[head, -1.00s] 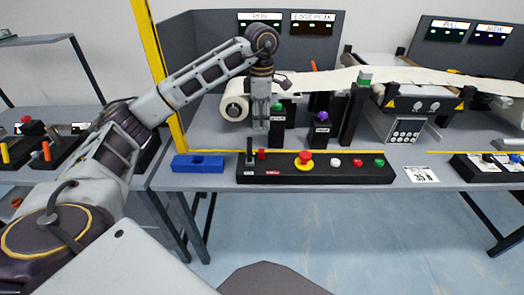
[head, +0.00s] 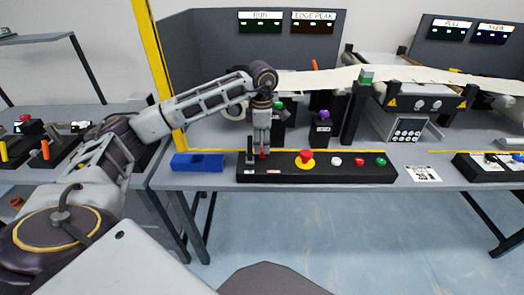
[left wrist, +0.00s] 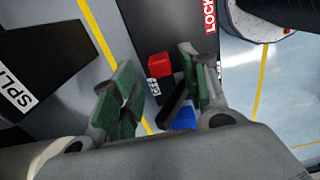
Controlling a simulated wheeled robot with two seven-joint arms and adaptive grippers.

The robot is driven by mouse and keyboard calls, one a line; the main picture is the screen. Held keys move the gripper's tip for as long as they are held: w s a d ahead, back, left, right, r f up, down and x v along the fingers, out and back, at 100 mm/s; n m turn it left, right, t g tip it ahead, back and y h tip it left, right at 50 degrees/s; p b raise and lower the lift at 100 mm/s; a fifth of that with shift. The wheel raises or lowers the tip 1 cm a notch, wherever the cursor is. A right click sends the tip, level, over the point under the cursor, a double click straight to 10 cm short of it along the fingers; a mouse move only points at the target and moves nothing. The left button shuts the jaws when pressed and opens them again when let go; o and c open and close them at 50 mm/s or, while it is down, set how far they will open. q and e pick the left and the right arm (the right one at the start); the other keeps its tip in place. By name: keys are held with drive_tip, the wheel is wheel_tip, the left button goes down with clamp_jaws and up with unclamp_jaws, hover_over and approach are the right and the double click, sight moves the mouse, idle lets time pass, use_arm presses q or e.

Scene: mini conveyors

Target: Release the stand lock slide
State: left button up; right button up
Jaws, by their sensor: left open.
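A small red block (left wrist: 160,65), which looks like the lock slide, sits on the black control box (head: 330,174) near its left end. A label reading LOCK (left wrist: 209,15) is on the box. My left gripper (head: 262,152) points down over the red block and is open. In the left wrist view its green-padded fingers (left wrist: 155,88) stand apart on either side of the block, and I cannot tell whether either touches it. A black lever (head: 250,153) stands just left of the gripper; in the head view the fingers mostly hide the block. My right gripper is not in view.
On the box to the right are a red mushroom button (head: 306,156) on yellow and several small buttons. A blue block (head: 197,162) lies left of the box. Black posts, one with a purple knob (head: 324,114), and a paper web (head: 330,80) stand behind.

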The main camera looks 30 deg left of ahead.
sight(262, 149)
use_arm(q)
drive_tip(key=shift+f, duration=1.85)
drive_tip(key=shift+c, duration=0.4)
clamp_jaws()
